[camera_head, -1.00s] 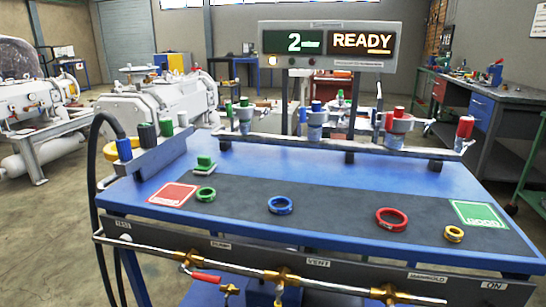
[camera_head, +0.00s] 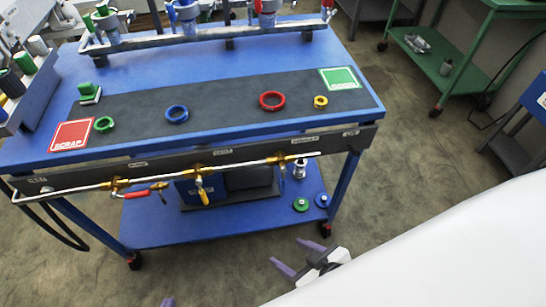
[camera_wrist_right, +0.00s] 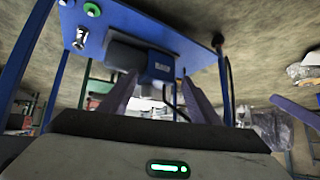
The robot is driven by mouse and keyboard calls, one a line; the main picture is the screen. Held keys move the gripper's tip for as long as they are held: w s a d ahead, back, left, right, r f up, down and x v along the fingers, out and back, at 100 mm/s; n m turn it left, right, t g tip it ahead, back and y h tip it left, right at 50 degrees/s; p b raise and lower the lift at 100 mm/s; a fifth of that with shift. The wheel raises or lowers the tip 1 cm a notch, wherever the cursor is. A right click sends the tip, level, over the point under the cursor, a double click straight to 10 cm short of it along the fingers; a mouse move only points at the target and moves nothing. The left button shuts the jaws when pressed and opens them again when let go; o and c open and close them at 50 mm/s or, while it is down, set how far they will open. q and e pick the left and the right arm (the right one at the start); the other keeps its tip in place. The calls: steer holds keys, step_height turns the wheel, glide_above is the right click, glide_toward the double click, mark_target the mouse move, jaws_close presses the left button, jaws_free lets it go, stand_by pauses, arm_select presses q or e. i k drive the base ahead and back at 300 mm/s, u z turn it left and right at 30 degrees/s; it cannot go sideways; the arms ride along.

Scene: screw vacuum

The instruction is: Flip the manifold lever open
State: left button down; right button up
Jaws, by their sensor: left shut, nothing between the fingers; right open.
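The manifold valve (camera_head: 275,160) is brass and sits toward the right end of the pale pipe along the bench's front edge. A small label (camera_head: 305,140) is above and to its right. Its lever is too small to make out clearly. My right gripper (camera_head: 288,252) is open, with purple fingers apart and empty, below the valve in the picture and clear of the bench. It also shows in the right wrist view (camera_wrist_right: 159,78), with the bench's underside area between its fingers. My left gripper (camera_head: 168,301) is shut; only a purple tip shows at the bottom edge.
A red-handled valve (camera_head: 135,193) and a middle brass valve (camera_head: 197,170) share the pipe. Coloured rings lie on the dark mat (camera_head: 220,104). The lower shelf (camera_head: 170,230) holds a silver part (camera_head: 299,169) and two discs. Open floor lies at right.

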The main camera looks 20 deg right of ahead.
mark_target(283, 169)
steer(key=z, duration=1.8)
steer(key=k, duration=0.75)
steer(key=u, duration=1.8)
